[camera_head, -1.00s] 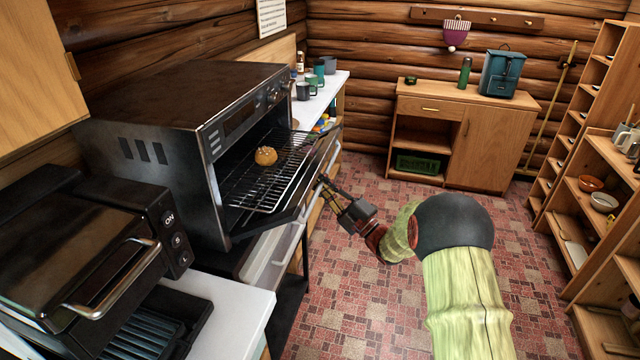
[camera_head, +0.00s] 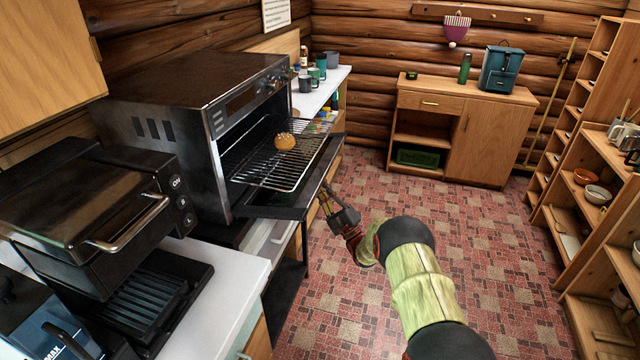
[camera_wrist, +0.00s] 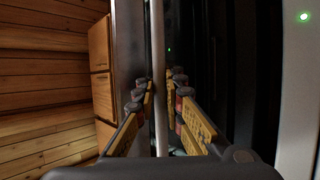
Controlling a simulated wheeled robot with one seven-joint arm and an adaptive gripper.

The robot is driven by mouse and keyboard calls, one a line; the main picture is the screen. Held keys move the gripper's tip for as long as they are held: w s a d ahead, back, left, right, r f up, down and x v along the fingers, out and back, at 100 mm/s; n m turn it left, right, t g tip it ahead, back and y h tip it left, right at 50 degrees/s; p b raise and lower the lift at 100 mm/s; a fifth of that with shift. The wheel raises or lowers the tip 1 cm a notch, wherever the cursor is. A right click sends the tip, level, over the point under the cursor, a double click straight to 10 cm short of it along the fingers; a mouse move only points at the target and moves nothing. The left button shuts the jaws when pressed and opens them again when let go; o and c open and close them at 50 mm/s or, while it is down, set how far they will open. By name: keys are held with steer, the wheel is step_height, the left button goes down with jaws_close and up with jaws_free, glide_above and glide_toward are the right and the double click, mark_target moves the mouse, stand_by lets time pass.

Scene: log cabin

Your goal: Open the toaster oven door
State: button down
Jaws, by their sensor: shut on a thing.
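The toaster oven (camera_head: 175,110) is a large dark metal box on the counter at the left. Its door (camera_head: 285,203) is folded down and out, nearly level, below a wire rack (camera_head: 270,165) that carries a bread roll (camera_head: 285,141). My gripper (camera_head: 324,190) is at the door's outer edge. In the wrist view its yellow fingers (camera_wrist: 160,105) stand on both sides of a pale bar, the door handle (camera_wrist: 158,60), and are shut on it. The fingertips are small and partly hidden in the head view.
A grill press (camera_head: 95,225) with a metal handle stands on the white counter (camera_head: 215,290) at the front left. Mugs (camera_head: 310,76) stand on the counter beyond the oven. A wooden cabinet (camera_head: 455,135) is at the back. The tiled floor to the right is open.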

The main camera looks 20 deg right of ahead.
steer(key=shift+d+f, duration=0.2)
steer(key=shift+d, duration=0.1)
steer(key=c, duration=2.2)
jaws_free()
steer(key=shift+s+d+r, duration=0.1)
steer(key=shift+d, duration=0.05)
steer(key=o, duration=0.3)
steer(key=shift+a, duration=0.2)
steer(key=v, duration=1.2)
